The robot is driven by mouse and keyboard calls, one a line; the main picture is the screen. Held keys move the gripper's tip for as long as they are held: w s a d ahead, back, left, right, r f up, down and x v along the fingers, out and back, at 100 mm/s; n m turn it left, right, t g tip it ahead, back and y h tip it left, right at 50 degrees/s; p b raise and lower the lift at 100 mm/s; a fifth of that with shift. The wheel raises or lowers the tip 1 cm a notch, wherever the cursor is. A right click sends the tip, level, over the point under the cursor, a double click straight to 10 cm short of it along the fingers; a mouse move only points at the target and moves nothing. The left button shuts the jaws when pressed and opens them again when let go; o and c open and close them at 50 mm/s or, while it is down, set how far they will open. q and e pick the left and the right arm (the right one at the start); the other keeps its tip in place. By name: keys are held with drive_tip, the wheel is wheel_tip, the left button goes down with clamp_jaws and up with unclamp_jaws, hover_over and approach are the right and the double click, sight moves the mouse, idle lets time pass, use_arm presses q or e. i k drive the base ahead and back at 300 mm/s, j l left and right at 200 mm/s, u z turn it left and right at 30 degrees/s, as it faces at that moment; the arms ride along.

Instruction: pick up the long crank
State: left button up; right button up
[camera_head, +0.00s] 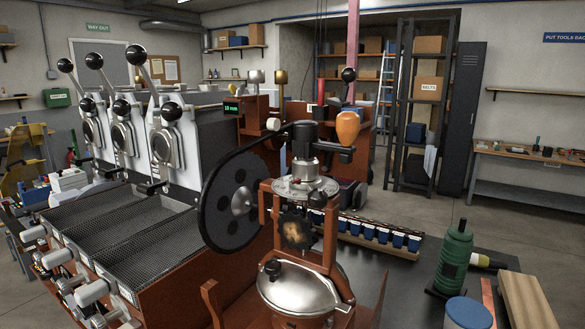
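A dark crank arm (334,149) with an orange, pear-shaped wooden handle (348,127) sits at the top of a small brown-framed machine in the middle of the head view. The handle stands upright at the arm's right end. I cannot tell whether this is the long crank, and no other crank is plain to see. Neither of my grippers is in view.
A three-drum roaster (125,125) with mesh trays (130,240) fills the left. Dark tabletop before the cups is bare.

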sight(306, 144)
drive_tip(key=j, duration=0.4)
drive_tip(key=k+j, duration=0.15)
drive_tip(key=j, duration=0.7)
drive_tip(key=k+u, duration=0.05)
